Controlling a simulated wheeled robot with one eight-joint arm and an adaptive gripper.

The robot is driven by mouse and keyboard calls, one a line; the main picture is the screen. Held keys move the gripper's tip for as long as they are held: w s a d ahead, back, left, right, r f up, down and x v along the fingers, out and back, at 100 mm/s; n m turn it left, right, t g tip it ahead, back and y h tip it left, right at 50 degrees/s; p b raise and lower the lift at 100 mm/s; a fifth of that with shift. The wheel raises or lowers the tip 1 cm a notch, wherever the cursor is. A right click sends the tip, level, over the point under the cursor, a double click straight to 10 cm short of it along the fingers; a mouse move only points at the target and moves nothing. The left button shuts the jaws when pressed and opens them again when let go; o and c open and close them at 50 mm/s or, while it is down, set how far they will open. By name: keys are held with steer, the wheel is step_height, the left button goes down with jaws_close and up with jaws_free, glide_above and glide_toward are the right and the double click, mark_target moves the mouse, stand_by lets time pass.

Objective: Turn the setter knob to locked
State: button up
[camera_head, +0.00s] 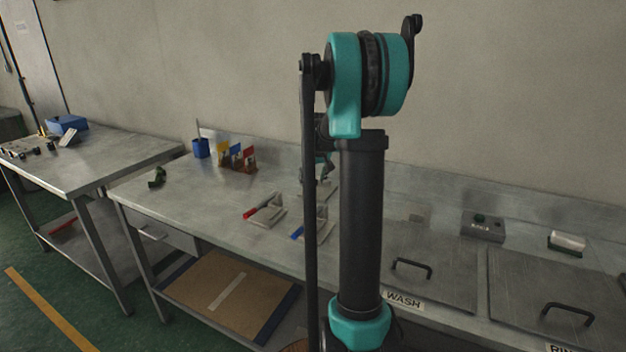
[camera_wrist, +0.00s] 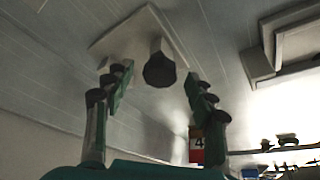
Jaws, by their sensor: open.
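In the wrist view, the setter knob (camera_wrist: 159,70) is a dark, faceted knob on a pale square plate (camera_wrist: 120,38). My gripper (camera_wrist: 154,90) is open, with one green-and-black finger on each side of the knob. The fingertips appear apart from the knob, with a gap on both sides. I cannot read any mark showing the knob's setting. In the head view my arm stands in front of this part of the bench, so the knob cannot be made out there.
The steel bench (camera_head: 190,215) holds a blue cup (camera_head: 201,148), coloured cards (camera_head: 236,157) and a red-handled tool (camera_head: 264,212). Lidded wash (camera_head: 435,270) and rinse (camera_head: 560,290) tanks lie right.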

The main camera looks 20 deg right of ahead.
steer(key=c, duration=1.2)
steer(key=shift+o, duration=0.2)
steer(key=shift+m, duration=0.4)
steer(key=m+h, duration=0.1)
steer(key=m, duration=0.2)
steer(key=shift+a+h, duration=0.25)
steer(key=shift+h, duration=0.15)
steer(key=m+g+h, duration=0.1)
steer(key=m, duration=0.4)
steer(key=shift+w+a, duration=0.1)
steer(key=shift+w, duration=0.05)
steer(key=m, duration=0.2)
steer(key=m+g+h, duration=0.1)
steer(key=m, duration=0.1)
steer(key=shift+w+m+g, duration=0.15)
steer(key=shift+m+g, duration=0.15)
steer(key=shift+w+a+m+g+h, duration=0.15)
steer(key=shift+m+g, duration=0.3)
steer(key=shift+m, duration=0.7)
steer(key=shift+s+d+m+g+h, duration=0.15)
steer(key=shift+m+g, duration=0.3)
steer(key=shift+m, duration=0.7)
steer(key=shift+w+a, duration=0.1)
